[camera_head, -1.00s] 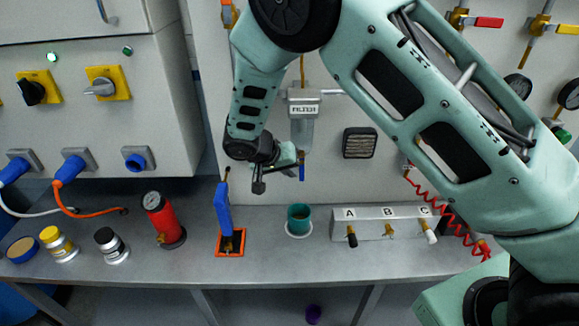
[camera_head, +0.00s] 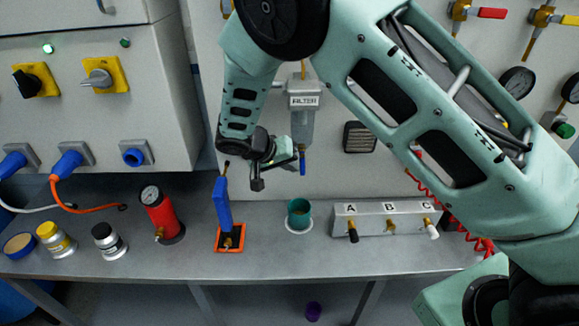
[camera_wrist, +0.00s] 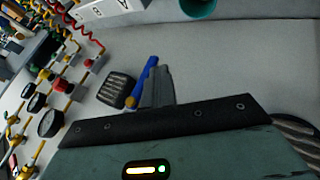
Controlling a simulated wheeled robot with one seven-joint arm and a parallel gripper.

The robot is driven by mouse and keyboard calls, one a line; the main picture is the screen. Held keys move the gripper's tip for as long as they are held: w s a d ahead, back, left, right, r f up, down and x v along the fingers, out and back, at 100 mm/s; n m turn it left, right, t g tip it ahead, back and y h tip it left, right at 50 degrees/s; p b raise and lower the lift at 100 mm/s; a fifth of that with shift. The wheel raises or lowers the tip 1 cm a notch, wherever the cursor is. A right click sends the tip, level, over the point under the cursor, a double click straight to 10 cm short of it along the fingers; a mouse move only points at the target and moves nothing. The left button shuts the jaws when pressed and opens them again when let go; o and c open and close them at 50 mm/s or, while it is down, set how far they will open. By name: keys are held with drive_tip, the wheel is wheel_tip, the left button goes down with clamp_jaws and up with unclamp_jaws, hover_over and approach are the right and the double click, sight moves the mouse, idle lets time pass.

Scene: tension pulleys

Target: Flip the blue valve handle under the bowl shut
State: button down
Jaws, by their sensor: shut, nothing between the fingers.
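The blue valve handle (camera_head: 303,160) hangs straight down under the clear filter bowl (camera_head: 302,128) on the back wall. In the wrist view the handle (camera_wrist: 149,72) is a blue bar with a brass end. My gripper (camera_head: 277,172) is just left of the handle in the head view, its fingers mostly hidden there. In the wrist view my gripper (camera_wrist: 162,72) shows its grey fingers shut and empty, close beside the handle. I cannot tell whether they touch it.
A square black vent (camera_head: 360,137) is on the wall to the right. Below, the bench holds a teal cup (camera_head: 299,213), a blue lever on an orange base (camera_head: 223,205), a red cylinder (camera_head: 160,215) and an A-B-C valve block (camera_head: 372,212).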

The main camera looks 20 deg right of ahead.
drive_tip(key=shift+f, duration=0.15)
drive_tip(key=h+b, duration=0.2)
drive_tip(key=d+f+n+h+b, duration=0.1)
drive_tip(key=h+b, duration=0.1)
drive_tip(key=b, duration=0.1)
drive_tip(key=d+g+h+b, duration=0.1)
drive_tip(key=h+b, duration=0.1)
drive_tip(key=b, duration=0.1)
drive_tip(key=shift+s+f+n+h, duration=0.25)
drive_tip(key=shift+s+n+h, duration=0.05)
drive_tip(key=shift+s+n, duration=0.1)
drive_tip(key=s+a+f+n+h+b, duration=0.1)
drive_tip(key=a+f+n+h+b, duration=0.1)
drive_tip(key=a+h+b, duration=0.4)
drive_tip(key=a+b, duration=0.2)
drive_tip(key=a, duration=0.1)
drive_tip(key=shift+s+f+n+h, duration=0.2)
drive_tip(key=shift+s+n+h, duration=0.1)
drive_tip(key=shift+s, duration=0.05)
idle(0.3)
